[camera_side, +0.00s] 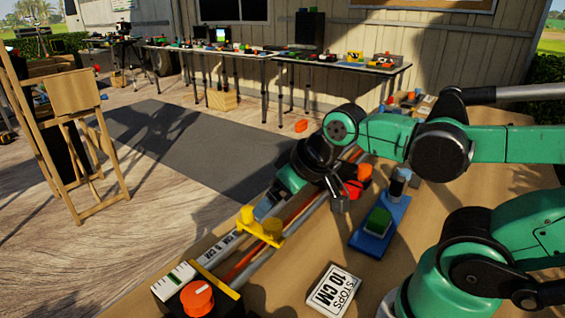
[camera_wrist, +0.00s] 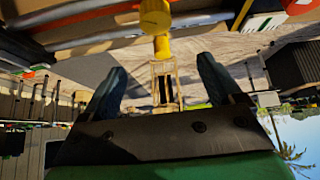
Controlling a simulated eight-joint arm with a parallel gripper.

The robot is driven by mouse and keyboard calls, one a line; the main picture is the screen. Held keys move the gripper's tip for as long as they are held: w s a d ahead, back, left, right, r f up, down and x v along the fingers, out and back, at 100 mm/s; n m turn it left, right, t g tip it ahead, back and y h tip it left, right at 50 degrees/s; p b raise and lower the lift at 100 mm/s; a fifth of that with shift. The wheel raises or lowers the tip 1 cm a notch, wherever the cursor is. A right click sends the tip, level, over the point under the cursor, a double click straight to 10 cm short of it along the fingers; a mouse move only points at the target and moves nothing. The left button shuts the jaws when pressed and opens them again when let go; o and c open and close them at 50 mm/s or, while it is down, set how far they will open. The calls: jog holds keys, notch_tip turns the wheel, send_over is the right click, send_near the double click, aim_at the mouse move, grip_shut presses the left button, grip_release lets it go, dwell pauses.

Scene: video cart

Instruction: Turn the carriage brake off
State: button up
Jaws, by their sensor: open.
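A yellow carriage piece with two round knobs (camera_side: 258,228) straddles the rails in the side view. A yellow knob with a stem (camera_wrist: 155,18) shows at the top of the wrist view, ahead of my fingers. My gripper (camera_side: 266,206) is just behind the yellow piece, pointing down toward it. In the wrist view my gripper (camera_wrist: 161,66) has its fingers wide apart with nothing between them. I cannot tell whether a finger touches the yellow piece. No brake label is readable, and the brake's setting cannot be read.
An orange-red knob (camera_side: 197,298) sits on a black block at the rail's near end. A blue base with a green block (camera_side: 378,221) and a "STOPS 10 CM" card (camera_side: 332,290) lie right of the rails. Cluttered tables (camera_side: 340,62) stand far behind.

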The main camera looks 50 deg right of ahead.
aim_at(272, 223)
jog(key=n+g, duration=0.1)
jog(key=g, duration=0.2)
jog(key=shift+w+n, duration=0.35)
jog(key=shift+n, duration=0.05)
jog(key=n+g, duration=0.1)
jog(key=g, duration=0.2)
jog(key=shift+w+f+n, duration=0.2)
jog(key=shift+w+n, duration=0.2)
jog(key=shift+f+g, duration=0.3)
jog(key=shift+g, duration=0.1)
notch_tip(272, 223, down, 5)
jog(key=shift+f, duration=0.1)
jog(key=n, duration=0.2)
jog(key=shift+n, duration=0.3)
notch_tip(272, 223, up, 5)
jog(key=shift+r, duration=0.35)
jog(key=shift+m, duration=1.1)
